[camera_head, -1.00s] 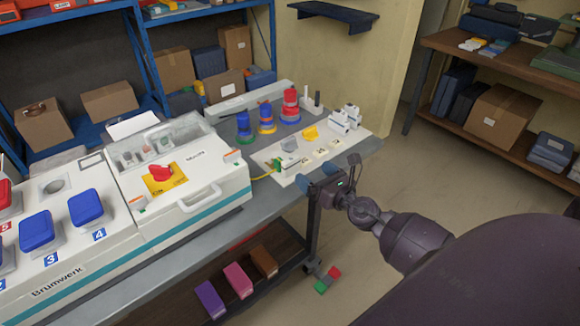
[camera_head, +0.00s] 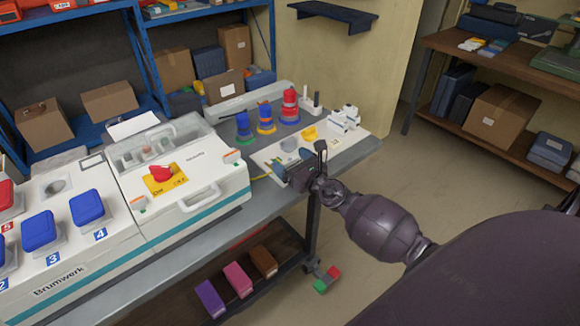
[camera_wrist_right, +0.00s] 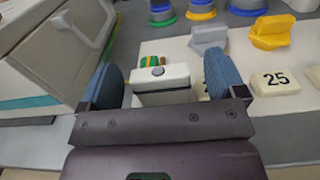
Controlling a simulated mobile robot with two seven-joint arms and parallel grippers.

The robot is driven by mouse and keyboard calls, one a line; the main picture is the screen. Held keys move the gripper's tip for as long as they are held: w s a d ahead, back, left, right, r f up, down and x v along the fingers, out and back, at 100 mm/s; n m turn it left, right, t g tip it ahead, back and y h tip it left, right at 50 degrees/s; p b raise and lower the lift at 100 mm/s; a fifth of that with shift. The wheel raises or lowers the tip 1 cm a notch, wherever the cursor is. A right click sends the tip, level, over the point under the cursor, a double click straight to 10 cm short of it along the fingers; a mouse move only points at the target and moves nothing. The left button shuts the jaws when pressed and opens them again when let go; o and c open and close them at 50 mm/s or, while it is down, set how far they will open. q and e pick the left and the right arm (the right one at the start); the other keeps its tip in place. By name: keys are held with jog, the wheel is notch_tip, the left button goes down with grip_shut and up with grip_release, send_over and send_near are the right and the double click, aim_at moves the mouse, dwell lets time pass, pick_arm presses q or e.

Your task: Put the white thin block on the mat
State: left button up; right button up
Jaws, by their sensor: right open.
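My right gripper (camera_head: 301,170) is over the front edge of the white board (camera_head: 355,131) on the bench. In the right wrist view its blue fingers (camera_wrist_right: 163,82) are open on either side of a white block (camera_wrist_right: 160,76) with a grey round spot, with a gap on the left; contact on the right is unclear. A white tile marked 25 (camera_wrist_right: 275,80) lies right of the fingers. Thin white upright pieces (camera_head: 317,103) stand behind the board. I cannot tell which piece is the white thin block. The dark grey surface (camera_head: 225,128) may be the mat. My left gripper is not in view.
A grey block (camera_wrist_right: 209,36) and a yellow block (camera_wrist_right: 272,32) stand on the board beyond the gripper. A large white machine (camera_head: 190,185) stands close on the left.

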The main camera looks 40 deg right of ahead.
jog(key=shift+w+a, duration=0.15)
jog(key=shift+w, duration=1.15)
jog(key=c, duration=1.1)
